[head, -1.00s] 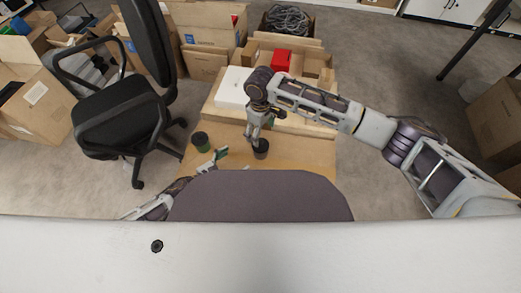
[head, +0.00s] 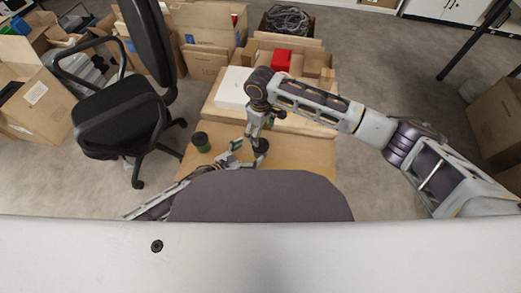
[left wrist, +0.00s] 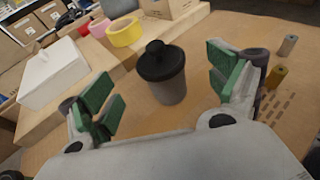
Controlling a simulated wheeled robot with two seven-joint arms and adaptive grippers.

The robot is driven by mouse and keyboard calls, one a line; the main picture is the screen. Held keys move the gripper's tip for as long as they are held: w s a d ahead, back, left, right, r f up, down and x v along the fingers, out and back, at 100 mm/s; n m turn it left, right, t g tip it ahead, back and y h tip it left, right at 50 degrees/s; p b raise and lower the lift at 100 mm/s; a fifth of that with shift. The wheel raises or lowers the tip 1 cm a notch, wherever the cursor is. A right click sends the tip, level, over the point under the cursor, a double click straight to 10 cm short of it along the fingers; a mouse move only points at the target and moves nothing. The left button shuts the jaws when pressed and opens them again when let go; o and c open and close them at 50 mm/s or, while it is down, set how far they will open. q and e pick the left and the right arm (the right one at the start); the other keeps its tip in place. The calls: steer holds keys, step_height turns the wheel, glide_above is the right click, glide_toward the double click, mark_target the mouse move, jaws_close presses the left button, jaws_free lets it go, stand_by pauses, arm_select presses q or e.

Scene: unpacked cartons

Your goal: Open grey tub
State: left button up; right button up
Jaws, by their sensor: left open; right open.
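The grey tub (left wrist: 165,85) stands upright on the table. Its black lid (left wrist: 161,60) with a round knob is on. In the head view the tub (head: 261,147) is small and dark, partly covered by my grippers. My left gripper (head: 244,153) is open, low beside the tub. In the left wrist view its green finger pads stand apart on both sides of the tub, with gaps; no contact shows. My right gripper (head: 257,131) is open and points down above and near the tub in the head view. I do not make it out in the left wrist view.
A green tub with a dark lid (head: 201,142) stands to the left. A white box (head: 233,87) and red box (head: 281,60) lie behind. A yellow ring (left wrist: 126,32) and two small cylinders show in the wrist view. A chair (head: 120,115) stands left of the table.

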mark_target(261, 150)
arm_select(q)
steer(key=shift+x, duration=2.65)
steer(key=shift+c, duration=0.2)
